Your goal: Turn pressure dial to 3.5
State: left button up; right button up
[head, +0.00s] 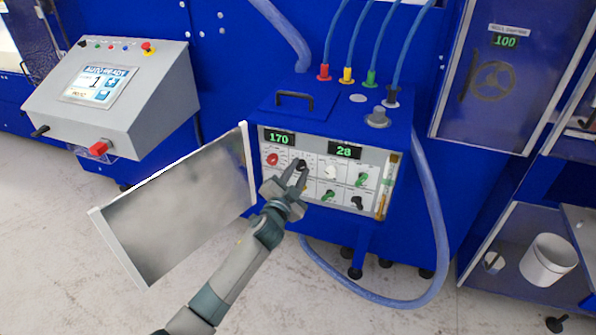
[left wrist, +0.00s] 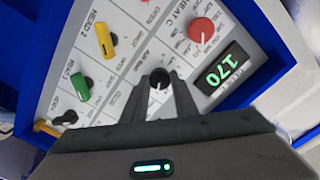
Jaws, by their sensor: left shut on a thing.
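A small black dial (left wrist: 160,78) with a white pointer mark sits on the white panel (left wrist: 128,38) of a blue control box. My left gripper (left wrist: 160,88) has one finger on each side of this dial and is shut on it. In the head view the left gripper (head: 296,170) reaches the upper row of the panel, where its fingers partly cover the black dial (head: 303,163). The small print by the dial is too blurred to read surely. Green displays show 170 (head: 279,138) and 28 (head: 345,151). My right gripper is not in view.
A red knob (head: 272,159) is left of the dial; white, green and black knobs lie right and below. The open panel door (head: 180,215) stands close left of my arm. Blue hoses (head: 430,220) hang at right. A grey console (head: 120,95) stands far left.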

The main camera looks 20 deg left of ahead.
pick_arm(q)
jog(key=m, duration=0.4)
jog(key=shift+m, duration=0.4)
jog(key=o, duration=1.1)
jog(key=shift+c, duration=0.2)
jog(key=shift+s, duration=0.1)
